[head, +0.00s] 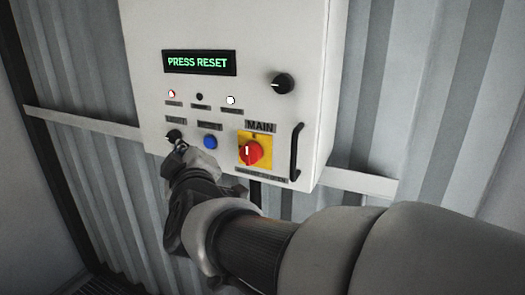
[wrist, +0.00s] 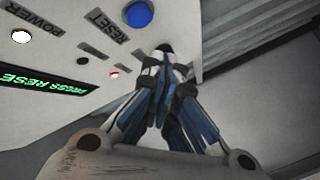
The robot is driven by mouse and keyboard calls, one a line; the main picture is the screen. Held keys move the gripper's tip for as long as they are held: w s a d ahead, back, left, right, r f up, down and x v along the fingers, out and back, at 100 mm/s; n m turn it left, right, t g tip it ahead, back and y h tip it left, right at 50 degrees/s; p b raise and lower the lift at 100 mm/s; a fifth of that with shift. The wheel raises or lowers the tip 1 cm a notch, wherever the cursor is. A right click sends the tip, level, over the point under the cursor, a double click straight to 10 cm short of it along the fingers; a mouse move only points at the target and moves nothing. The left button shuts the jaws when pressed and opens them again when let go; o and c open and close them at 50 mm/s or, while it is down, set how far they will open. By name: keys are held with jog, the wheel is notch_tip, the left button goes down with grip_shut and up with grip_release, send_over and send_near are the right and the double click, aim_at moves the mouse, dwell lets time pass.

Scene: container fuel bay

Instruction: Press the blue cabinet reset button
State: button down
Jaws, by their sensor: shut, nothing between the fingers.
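The blue reset button (head: 210,142) is on the front of a light grey cabinet (head: 225,25), left of the yellow and red main switch. It also shows at the top of the wrist view (wrist: 138,14), uncovered. My gripper (head: 181,146) is shut and empty, its fingertips at the black button (head: 173,135) left of the blue one. In the wrist view my fingertips (wrist: 166,62) are beside the blue button, apart from it. I cannot tell whether they touch the black button. The cabinet's green display (head: 198,63) reads "PRESS RESET".
The red main switch (head: 249,152) sits on a yellow plate, with a black handle (head: 296,150) to its right. A black knob (head: 281,83) and small lamps (head: 231,100) are above. Corrugated wall (head: 75,80) surrounds the cabinet.

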jog(key=shift+w+d+b, duration=0.25)
jog(key=shift+w+d, duration=0.05)
jog(key=shift+w, duration=0.4)
jog(key=shift+w+d+b, duration=0.2)
jog(key=shift+w+d, duration=0.1)
jog(key=shift+w, duration=0.4)
dwell(0.4)
jog(key=shift+w+d, duration=0.15)
jog(key=shift+w, duration=0.25)
jog(key=shift+w+d+b, duration=0.2)
jog(key=shift+w+b, duration=0.1)
jog(key=shift+w, duration=0.1)
dwell(0.6)
jog(key=shift+s+a, duration=0.1)
jog(key=shift+s, duration=0.05)
dwell(0.3)
jog(key=shift+s+a+p, duration=0.25)
jog(key=shift+s+p, duration=0.45)
jog(key=shift+p, duration=0.05)
jog(key=shift+s+a+p, duration=0.3)
jog(key=shift+s+p, duration=0.3)
jog(key=shift+s, duration=0.15)
jog(key=shift+s+a+p, duration=0.35)
jog(key=shift+s+p, duration=0.2)
jog(key=shift+s, duration=0.25)
jog(key=shift+s+a+p, duration=0.3)
jog(key=shift+s+p, duration=0.3)
jog(key=shift+s, duration=0.15)
